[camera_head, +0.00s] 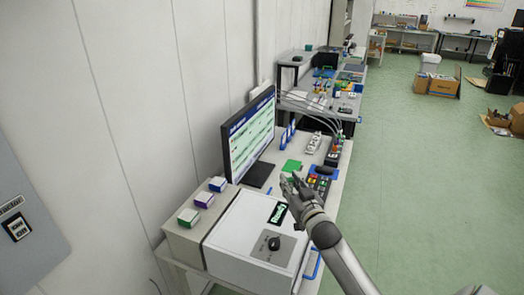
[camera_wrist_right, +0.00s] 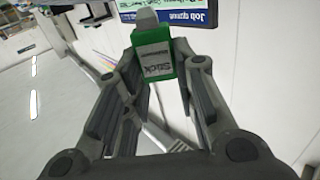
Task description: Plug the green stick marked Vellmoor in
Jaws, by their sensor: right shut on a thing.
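The green stick (camera_wrist_right: 153,62) has a grey connector end and a pale label reading "Stick"; the smaller text under it is too blurred to read. My right gripper (camera_wrist_right: 155,68) is shut on it, with the connector end pointing away from the wrist. A white machine (camera_head: 240,232) has a lit green "Ready" display (camera_head: 278,213) and a dark knob. I cannot make out a socket. My left gripper is not in view.
A monitor (camera_head: 250,135) stands by the wall; its "Job queue" header shows in the wrist view. Several small boxes with coloured tops (camera_head: 188,216) line the machine's left side.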

